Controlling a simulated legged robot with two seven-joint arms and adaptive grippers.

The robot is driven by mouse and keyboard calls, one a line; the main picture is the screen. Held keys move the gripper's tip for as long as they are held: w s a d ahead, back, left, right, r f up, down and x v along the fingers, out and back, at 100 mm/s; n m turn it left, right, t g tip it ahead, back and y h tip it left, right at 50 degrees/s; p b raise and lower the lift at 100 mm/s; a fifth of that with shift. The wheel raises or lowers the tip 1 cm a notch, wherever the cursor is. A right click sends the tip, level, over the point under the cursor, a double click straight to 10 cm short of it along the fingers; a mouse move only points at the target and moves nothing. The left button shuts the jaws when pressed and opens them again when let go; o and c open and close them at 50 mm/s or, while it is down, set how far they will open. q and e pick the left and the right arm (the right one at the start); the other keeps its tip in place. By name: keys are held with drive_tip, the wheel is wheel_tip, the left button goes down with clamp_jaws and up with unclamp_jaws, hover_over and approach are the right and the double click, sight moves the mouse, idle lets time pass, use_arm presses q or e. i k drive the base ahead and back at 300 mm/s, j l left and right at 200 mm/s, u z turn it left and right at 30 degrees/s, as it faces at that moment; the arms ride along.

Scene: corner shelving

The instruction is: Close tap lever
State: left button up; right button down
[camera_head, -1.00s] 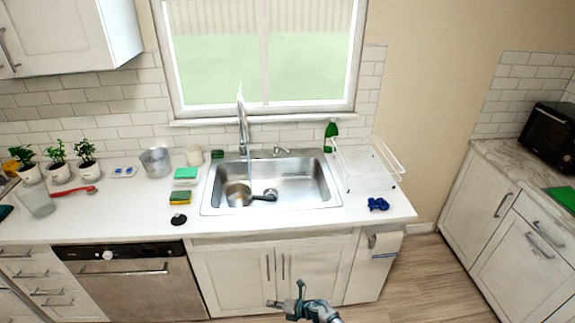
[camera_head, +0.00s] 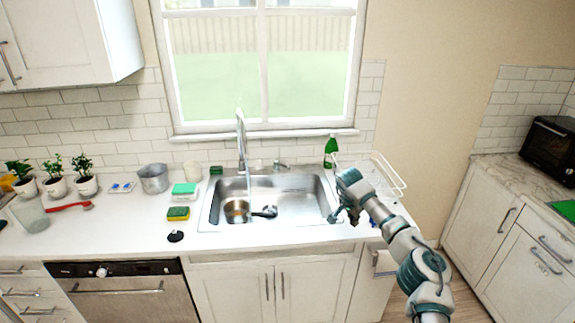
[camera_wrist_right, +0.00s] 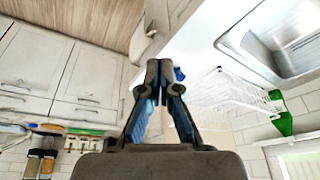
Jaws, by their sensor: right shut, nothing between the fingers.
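The silver tap (camera_head: 241,140) stands upright behind the sink (camera_head: 212,205), and a thin water stream seems to fall from its spout. A small silver lever-like fitting (camera_head: 281,164) sits on the sink's back rim, right of the tap; whether it is the tap lever is unclear. My right gripper (camera_head: 335,216) is at the sink's right front corner, apart from the tap and the fitting. In the right wrist view its fingers (camera_wrist_right: 165,68) are shut together with nothing between them. The sink also shows there (camera_wrist_right: 238,40), but the tap does not. My left gripper is out of view.
A pot (camera_head: 236,210) and a dark-handled item (camera_head: 265,212) lie in the sink. A green bottle (camera_head: 331,150) stands behind its right corner, near a white wire rack (camera_head: 385,172). Sponges (camera_head: 178,213) lie left of the sink. The space above the basin is clear.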

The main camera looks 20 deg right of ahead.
sight(276, 162)
drive_tip(key=i, duration=2)
